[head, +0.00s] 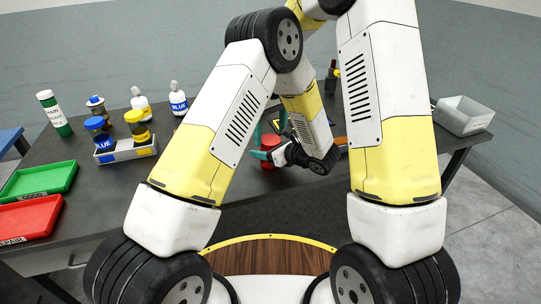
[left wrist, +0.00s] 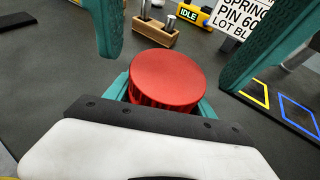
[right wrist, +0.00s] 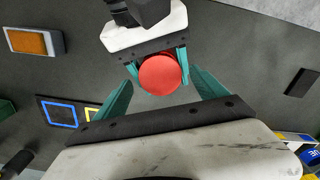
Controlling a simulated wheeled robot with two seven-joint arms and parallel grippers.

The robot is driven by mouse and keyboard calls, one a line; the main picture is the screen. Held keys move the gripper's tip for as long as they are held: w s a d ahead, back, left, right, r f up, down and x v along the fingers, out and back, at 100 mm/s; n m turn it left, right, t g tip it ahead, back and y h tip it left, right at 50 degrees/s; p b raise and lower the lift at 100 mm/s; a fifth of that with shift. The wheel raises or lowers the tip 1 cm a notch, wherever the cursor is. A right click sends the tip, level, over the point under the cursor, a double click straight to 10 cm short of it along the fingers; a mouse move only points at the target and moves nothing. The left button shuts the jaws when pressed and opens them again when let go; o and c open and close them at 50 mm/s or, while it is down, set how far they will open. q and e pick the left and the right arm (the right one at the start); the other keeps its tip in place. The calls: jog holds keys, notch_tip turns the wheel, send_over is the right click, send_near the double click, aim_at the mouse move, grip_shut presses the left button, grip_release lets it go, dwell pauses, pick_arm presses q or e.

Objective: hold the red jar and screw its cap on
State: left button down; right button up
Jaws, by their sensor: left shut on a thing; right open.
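The red jar (head: 268,141) stands on the dark table, partly hidden behind my arms in the head view. Its round red cap (left wrist: 168,75), ribbed at the side, is on top in the left wrist view and also shows in the right wrist view (right wrist: 160,74). I cannot tell how tightly the cap sits; the jar body is mostly hidden. My left gripper (right wrist: 158,68) is shut on the jar, with teal fingers on both sides. My right gripper (right wrist: 162,93) is open and empty, its fingers spread above and around the cap, apart from it.
Blue and yellow jars stand in a grey tray (head: 128,154) at left, with bottles behind. Green (head: 38,181) and red trays (head: 30,219) lie at the left edge. A grey bin (head: 463,116) is at right. A wooden pin block (left wrist: 157,36) and IDLE sign (left wrist: 190,14) stand near the jar.

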jog(key=shift+r, duration=1.4)
jog(key=shift+c, duration=0.2)
notch_tip(320, 180, up, 4)
jog(key=shift+f, duration=0.25)
jog(key=shift+c, duration=0.2)
jog(key=shift+f, duration=4.05)
